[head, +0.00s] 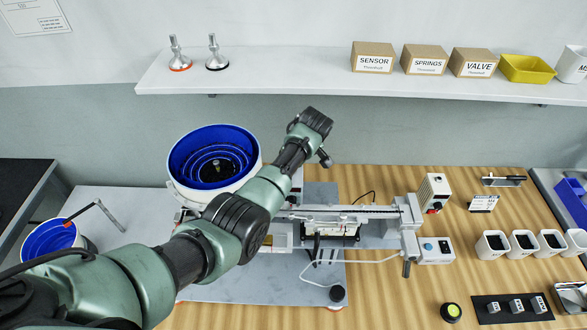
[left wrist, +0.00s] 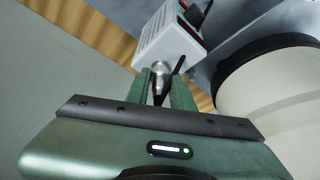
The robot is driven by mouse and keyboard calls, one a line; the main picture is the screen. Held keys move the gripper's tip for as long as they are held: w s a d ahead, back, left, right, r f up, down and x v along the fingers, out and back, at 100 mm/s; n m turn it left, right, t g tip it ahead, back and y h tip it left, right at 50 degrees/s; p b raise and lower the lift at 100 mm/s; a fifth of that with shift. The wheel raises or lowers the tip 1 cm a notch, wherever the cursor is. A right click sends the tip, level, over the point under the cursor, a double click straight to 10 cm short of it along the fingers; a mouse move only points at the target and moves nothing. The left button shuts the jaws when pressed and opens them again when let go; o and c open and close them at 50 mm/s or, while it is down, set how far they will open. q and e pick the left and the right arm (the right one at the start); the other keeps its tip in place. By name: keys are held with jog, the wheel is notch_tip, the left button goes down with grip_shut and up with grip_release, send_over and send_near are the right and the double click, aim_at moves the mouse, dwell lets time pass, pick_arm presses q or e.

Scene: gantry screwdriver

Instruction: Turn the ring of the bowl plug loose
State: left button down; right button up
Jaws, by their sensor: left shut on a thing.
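The bowl plug's silver metal ring (left wrist: 159,72) shows in the left wrist view, at the lower end of a white box (left wrist: 168,38). My left gripper (left wrist: 162,86) is shut on it, with one green finger on either side. A dark piece shows between the fingers below the ring. In the head view my left arm reaches across in front of the blue-lined feeder bowl (head: 212,158), and its fingertips cannot be made out there. The white outer wall of a bowl (left wrist: 275,90) stands to the right of the fingers in the wrist view. My right gripper is not seen.
A linear rail unit (head: 345,214) lies right of the bowl, with a white control box (head: 433,192) beside it. A shelf (head: 290,82) with boxes runs along the wall. Several white cups (head: 490,244) stand at the right. The wooden table (head: 400,300) is partly clear in front.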

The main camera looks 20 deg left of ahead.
pick_arm(q)
jog(key=n+b, duration=0.2)
jog(key=b, duration=0.1)
jog(key=n+g+b, duration=0.1)
jog(key=n+b, duration=0.1)
jog(key=b, duration=0.1)
jog(key=n+g+y+b, duration=0.1)
jog(key=n+b, duration=0.1)
jog(key=b, duration=0.1)
jog(key=shift+w+d+f, duration=0.15)
jog(key=shift+w+f, duration=0.05)
jog(key=shift+w, duration=0.1)
jog(key=shift+r+n+b, duration=0.25)
jog(key=shift+n+b, duration=0.25)
jog(key=shift+b, duration=0.5)
jog(key=c, duration=1.2)
grip_release()
